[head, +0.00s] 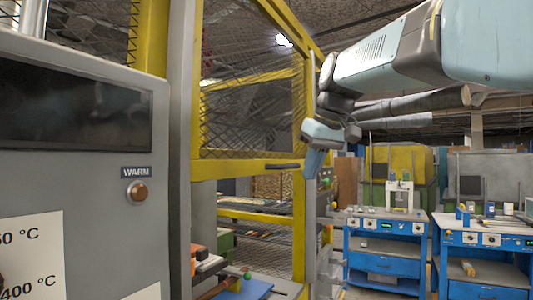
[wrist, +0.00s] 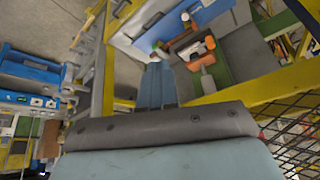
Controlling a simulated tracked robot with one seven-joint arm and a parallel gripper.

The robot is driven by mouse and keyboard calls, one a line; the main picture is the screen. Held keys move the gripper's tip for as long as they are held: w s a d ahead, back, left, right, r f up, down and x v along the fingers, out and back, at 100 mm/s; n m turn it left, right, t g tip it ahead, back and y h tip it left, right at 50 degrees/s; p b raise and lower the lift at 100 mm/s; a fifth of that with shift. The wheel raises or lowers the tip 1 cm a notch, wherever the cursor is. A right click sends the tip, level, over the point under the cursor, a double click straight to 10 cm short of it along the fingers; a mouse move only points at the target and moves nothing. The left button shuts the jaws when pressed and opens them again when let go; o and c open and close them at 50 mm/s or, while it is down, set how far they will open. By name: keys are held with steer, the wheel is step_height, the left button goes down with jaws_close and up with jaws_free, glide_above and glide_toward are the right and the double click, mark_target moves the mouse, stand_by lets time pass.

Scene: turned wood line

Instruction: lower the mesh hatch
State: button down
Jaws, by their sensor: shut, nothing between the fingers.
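The mesh hatch (head: 250,110) is a dark mesh panel in a yellow frame on the enclosure front, in the head view. It stands raised, with an open gap below its bottom rail. A dark bar handle (head: 283,166) is on that rail. My gripper (head: 309,174) is shut and empty, with its fingers pointing down near the right end of the handle; whether it touches the frame I cannot tell. In the wrist view my shut fingers (wrist: 158,68) show at the middle, and the hatch mesh (wrist: 298,135) at the lower right. The handle is not clear there.
A grey panel with a WARM button (head: 137,191) stands close on the left. A yellow post (head: 299,235) bounds the opening at right. Inside lie a blue plate (head: 252,290) and a green ball (head: 247,275). Blue workbenches (head: 385,245) stand at the back right.

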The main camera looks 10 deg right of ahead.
steer(key=w+d+r+n+y, duration=0.1)
steer(key=w+r+n+y, duration=0.15)
steer(key=w+r, duration=0.4)
steer(key=w+d+r+n+y, duration=0.15)
steer(key=w+r+n, duration=0.25)
steer(key=r, duration=0.5)
steer(key=shift+g+h, duration=0.4)
steer(key=shift+h, duration=0.1)
steer(key=x, duration=1)
steer(key=shift+w, duration=0.2)
steer(key=shift+s+d+f, duration=0.15)
steer(key=shift+f, duration=0.7)
steer(key=shift+s+d+f, duration=0.1)
steer(key=shift+d+f, duration=0.1)
steer(key=shift+f, duration=0.65)
